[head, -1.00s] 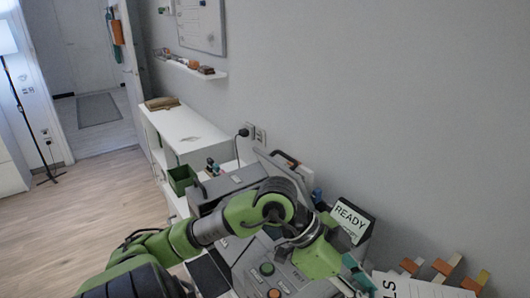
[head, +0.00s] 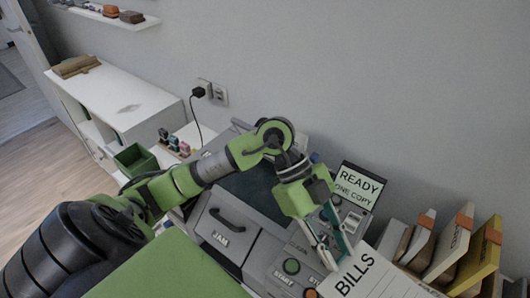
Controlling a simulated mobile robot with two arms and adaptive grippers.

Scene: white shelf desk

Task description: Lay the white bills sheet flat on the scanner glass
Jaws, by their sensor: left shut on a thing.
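The white sheet marked BILLS (head: 372,280) shows at the bottom right, partly cut off by the frame edge. My left gripper (head: 338,250) comes down over the control panel and is shut, its fingertips at the sheet's upper left edge. The grey scanner (head: 214,228) stands in the middle, with a handle and a JAM label on its front left part. A dark area that looks like its glass (head: 250,188) lies behind, partly hidden by my left arm. My right gripper is not in view.
A display reading READY ONE COPY (head: 358,186) stands behind the panel. Several upright folders with coloured tabs (head: 436,248) stand at the right. A green bin (head: 136,160) and a plugged cord (head: 198,93) are at the left.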

